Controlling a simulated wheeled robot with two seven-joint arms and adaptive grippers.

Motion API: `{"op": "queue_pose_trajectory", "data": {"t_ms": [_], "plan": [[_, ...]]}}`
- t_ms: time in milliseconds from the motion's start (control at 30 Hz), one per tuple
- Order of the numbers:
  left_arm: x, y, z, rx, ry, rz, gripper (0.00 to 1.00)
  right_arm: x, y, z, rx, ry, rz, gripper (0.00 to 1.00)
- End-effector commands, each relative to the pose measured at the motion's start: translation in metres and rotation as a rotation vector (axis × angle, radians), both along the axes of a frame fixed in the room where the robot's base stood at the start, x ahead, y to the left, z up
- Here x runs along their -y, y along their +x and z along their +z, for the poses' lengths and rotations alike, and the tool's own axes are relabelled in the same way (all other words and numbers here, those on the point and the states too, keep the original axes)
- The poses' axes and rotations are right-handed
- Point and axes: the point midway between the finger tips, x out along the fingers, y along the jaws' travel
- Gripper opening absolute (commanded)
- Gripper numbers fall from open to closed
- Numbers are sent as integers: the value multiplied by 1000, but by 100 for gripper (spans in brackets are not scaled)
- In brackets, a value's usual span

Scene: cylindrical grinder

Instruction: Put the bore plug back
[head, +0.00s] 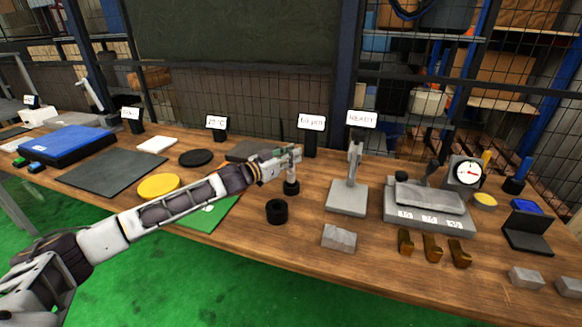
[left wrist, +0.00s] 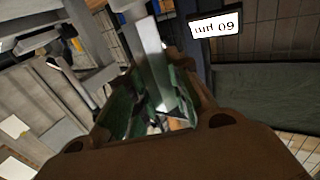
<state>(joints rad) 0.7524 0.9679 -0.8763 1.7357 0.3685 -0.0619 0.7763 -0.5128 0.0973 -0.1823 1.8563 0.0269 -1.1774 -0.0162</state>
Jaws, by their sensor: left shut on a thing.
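My left gripper (head: 288,156) is above the middle of the wooden bench, shut on the bore plug (head: 291,186). The plug has a pale grey stem and a dark lower end, and hangs about upright below the fingers. Whether its lower end touches the bench, I cannot tell. In the left wrist view a grey bar, which seems to be the stem (left wrist: 152,62), runs between the green-lined fingers (left wrist: 153,112). A black ring with an open bore (head: 277,211) sits on the bench just in front of the plug, apart from it. My right gripper is not in view.
A grey stand (head: 347,198) is right of the plug, with a grey block (head: 339,237) in front. A gauge fixture (head: 430,207) and brass pieces (head: 432,247) are farther right. A yellow disc (head: 158,186) and green sheet (head: 207,214) lie left. Signs stand behind.

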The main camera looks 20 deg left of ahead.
Motion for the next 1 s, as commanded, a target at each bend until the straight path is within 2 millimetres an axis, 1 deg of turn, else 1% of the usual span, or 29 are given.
{"op": "queue_pose_trajectory", "data": {"t_ms": [167,333,400,467,600,767,1000], "plan": [[0,0,1,3,-1,-1,0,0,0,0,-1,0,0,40],[1,0,-8,2,-1,-1,0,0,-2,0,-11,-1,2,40],[1,0,-13,2,-1,-1,0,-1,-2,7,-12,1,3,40],[1,0,-18,2,-1,-1,0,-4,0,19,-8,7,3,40],[0,0,-32,1,-2,0,0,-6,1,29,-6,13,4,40],[0,0,-40,2,0,0,0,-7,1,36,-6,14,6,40],[0,0,-40,3,-1,-1,0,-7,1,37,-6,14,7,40]]}}
